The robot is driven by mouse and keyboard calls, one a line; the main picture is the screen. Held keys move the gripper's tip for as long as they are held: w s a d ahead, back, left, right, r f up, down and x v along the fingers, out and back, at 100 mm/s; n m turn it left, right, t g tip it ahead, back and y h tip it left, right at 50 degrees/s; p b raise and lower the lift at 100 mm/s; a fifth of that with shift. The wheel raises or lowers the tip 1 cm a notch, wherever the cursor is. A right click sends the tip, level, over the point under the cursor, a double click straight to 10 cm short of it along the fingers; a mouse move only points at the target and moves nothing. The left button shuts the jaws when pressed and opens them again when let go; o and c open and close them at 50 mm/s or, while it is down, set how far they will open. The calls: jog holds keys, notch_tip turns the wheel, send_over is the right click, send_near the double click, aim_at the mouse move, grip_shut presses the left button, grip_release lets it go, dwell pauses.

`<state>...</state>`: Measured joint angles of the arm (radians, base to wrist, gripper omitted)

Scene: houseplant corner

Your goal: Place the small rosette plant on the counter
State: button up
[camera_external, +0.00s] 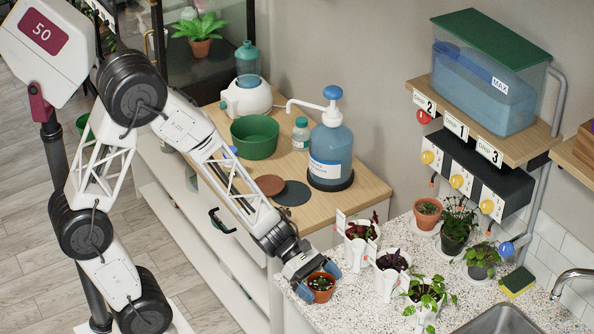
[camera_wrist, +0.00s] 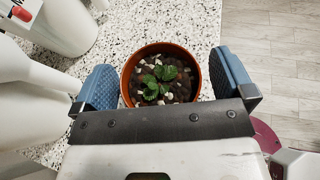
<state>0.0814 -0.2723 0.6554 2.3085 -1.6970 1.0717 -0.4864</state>
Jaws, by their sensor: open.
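The small rosette plant (camera_external: 321,284) is in a terracotta pot near the front left edge of the speckled counter (camera_external: 350,312). In the wrist view the rosette plant (camera_wrist: 158,84) shows small green leaves on dark soil with pale pebbles. My gripper (camera_external: 318,280) is low over the counter with its blue fingers on either side of the pot. In the wrist view my gripper (camera_wrist: 163,88) is open, and a narrow gap shows between each finger and the pot rim. The pot's underside is hidden.
White pots with plants (camera_external: 387,280) stand close to the right, and more potted plants (camera_external: 428,212) stand behind. A sink (camera_external: 500,322) and a sponge (camera_external: 517,281) are at the right. A wooden worktop (camera_external: 345,203) with a pump bottle (camera_external: 330,150) lies behind.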

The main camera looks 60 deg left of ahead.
jog(key=shift+v, duration=1.8)
jog(key=v, duration=0.8)
jog(key=shift+a, duration=0.15)
jog(key=shift+s, duration=0.1)
jog(key=s+a+r+m+y, duration=0.4)
jog(key=r+m, duration=0.4)
jog(key=m, duration=0.2)
jog(key=s+a+r+m+y, duration=0.4)
jog(key=s+r+m+y, duration=0.3)
jog(key=m, duration=0.4)
jog(key=shift+r+g+y, duration=0.4)
jog(key=shift+r+y, duration=0.05)
jog(key=shift+y, duration=0.55)
